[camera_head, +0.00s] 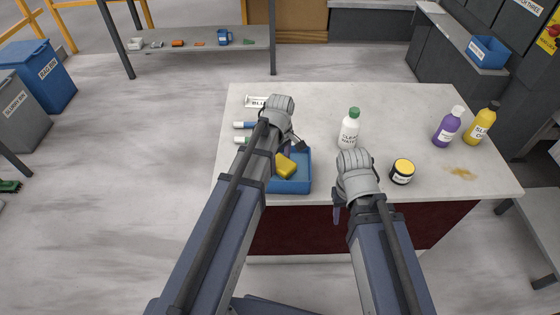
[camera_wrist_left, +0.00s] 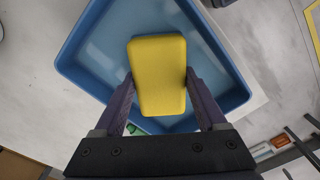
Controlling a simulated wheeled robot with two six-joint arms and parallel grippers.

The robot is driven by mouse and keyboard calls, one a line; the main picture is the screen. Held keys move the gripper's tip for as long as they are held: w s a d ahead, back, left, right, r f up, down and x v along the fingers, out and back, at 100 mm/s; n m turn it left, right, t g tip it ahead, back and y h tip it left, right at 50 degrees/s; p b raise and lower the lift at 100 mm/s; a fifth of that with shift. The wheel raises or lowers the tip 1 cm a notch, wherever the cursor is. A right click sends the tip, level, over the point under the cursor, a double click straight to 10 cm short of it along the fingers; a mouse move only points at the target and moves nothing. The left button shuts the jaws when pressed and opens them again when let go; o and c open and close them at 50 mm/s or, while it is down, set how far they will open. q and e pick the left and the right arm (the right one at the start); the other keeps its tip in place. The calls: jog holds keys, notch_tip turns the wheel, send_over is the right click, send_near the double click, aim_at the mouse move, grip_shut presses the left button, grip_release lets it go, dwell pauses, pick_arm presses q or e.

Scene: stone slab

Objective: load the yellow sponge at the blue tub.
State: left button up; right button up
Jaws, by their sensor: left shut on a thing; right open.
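The yellow sponge (camera_head: 286,166) is at the blue tub (camera_head: 296,186) on the slab's front left part. In the left wrist view the sponge (camera_wrist_left: 158,75) is between the two fingers of my left gripper (camera_wrist_left: 160,92), which is shut on it. The tub (camera_wrist_left: 95,45) lies behind the sponge there, and the sponge appears over its inside. I cannot tell whether the sponge touches the tub's floor. My left arm hides part of the tub in the head view. My right gripper (camera_head: 338,200) is open and empty near the slab's front edge, right of the tub.
A green-capped bottle (camera_head: 349,130) stands behind my right gripper. A yellow-lidded jar (camera_head: 402,172) is just right of it. A purple bottle (camera_head: 448,127) and a yellow bottle (camera_head: 481,124) stand at the right. Two markers lie left of my left gripper. The slab's back middle is clear.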

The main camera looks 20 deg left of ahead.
dwell(0.3)
pick_arm(q)
notch_tip(320, 180, up, 7)
jog(key=p, duration=0.7)
dwell(0.4)
jog(key=shift+r, duration=0.1)
